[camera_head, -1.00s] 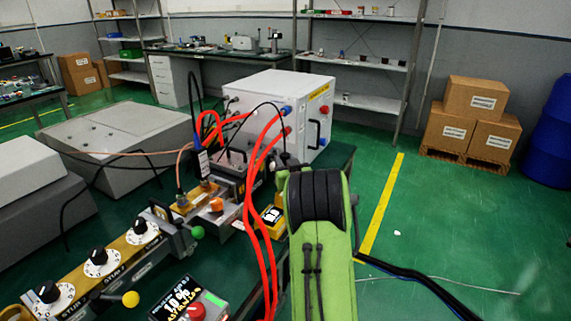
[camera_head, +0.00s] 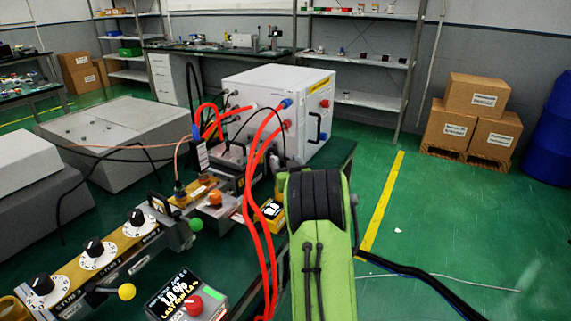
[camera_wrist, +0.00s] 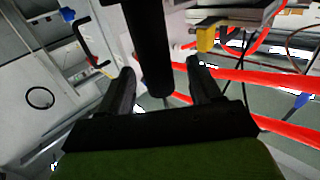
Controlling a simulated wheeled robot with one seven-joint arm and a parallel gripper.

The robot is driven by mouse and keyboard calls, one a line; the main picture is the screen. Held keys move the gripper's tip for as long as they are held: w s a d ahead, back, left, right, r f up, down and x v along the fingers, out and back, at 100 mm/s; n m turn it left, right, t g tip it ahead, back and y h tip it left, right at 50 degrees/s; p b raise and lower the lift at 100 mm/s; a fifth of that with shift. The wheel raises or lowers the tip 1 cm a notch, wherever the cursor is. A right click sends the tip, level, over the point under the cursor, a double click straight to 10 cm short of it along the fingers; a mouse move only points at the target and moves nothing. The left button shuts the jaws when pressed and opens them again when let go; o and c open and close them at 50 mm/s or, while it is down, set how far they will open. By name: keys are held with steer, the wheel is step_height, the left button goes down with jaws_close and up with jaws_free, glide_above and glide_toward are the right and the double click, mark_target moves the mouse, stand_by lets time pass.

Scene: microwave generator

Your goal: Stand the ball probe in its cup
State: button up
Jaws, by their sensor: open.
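My gripper shows in the wrist view (camera_wrist: 163,90) with its two dark fingers apart. A thick black cylinder (camera_wrist: 148,45) runs down between the fingers, with a visible gap to each. It may be the ball probe; its ends and any ball are not clear. In the head view my green arm end hides the gripper. I cannot make out the cup for certain in either view.
A white cabinet (camera_head: 275,105) with a black handle stands behind the waveguide bench. Red hoses (camera_head: 258,215) loop close to my arm, also at right in the wrist view (camera_wrist: 250,78). A stub tuner (camera_head: 95,245) and a display box (camera_head: 187,296) are nearer. Open green floor lies right.

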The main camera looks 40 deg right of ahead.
steer(key=v, duration=1.5)
steer(key=shift+s+a, duration=0.25)
steer(key=shift+s, duration=0.1)
